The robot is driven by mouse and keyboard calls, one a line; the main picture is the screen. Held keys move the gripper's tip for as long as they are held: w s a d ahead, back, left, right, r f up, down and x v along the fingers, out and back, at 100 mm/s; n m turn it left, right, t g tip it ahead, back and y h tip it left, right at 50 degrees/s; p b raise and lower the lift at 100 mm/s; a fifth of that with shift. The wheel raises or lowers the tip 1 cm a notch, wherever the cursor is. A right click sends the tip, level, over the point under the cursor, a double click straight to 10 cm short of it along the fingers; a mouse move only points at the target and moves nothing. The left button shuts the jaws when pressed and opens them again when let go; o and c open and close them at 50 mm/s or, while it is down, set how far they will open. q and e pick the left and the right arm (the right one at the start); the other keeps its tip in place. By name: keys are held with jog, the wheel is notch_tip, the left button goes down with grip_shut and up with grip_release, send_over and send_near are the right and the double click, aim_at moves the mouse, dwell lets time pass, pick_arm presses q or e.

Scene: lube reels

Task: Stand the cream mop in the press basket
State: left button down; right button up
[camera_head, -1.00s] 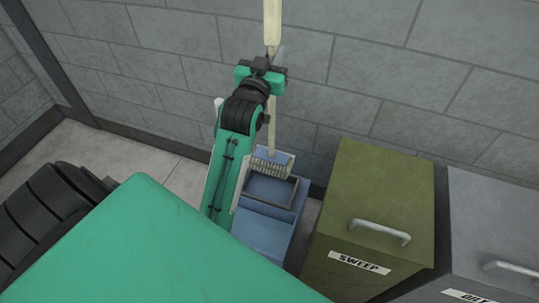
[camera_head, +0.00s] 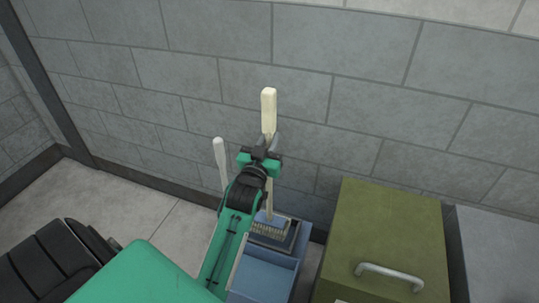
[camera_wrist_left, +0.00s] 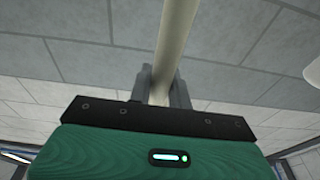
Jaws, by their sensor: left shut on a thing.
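The cream mop (camera_head: 268,110) stands roughly upright, its handle top in front of the wall. Its fringed head (camera_head: 270,228) is low, at the dark-framed press basket (camera_head: 294,240) at the back of the blue bucket (camera_head: 265,280). It looks to be within the frame, but I cannot tell whether it touches the bottom. My left gripper (camera_head: 263,148) is shut on the handle below its thick top part. The left wrist view shows the pale handle (camera_wrist_left: 175,40) between the fingers (camera_wrist_left: 160,88). My right gripper is not in view.
A second pale handle (camera_head: 220,160) stands left of my gripper, close to the arm. An olive bin (camera_head: 390,225) with a metal handle is right of the bucket, and a grey bin (camera_head: 500,250) beyond it. The block wall (camera_head: 350,80) is close behind.

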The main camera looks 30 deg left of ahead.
pick_arm(q)
notch_tip(320, 180, down, 4)
jog(key=shift+f+b, duration=0.2)
jog(key=shift+b, duration=0.15)
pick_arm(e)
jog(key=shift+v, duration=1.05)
pick_arm(q)
jog(key=shift+f, duration=0.1)
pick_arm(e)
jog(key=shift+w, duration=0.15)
pick_arm(q)
jog(key=c, duration=1.3)
grip_release()
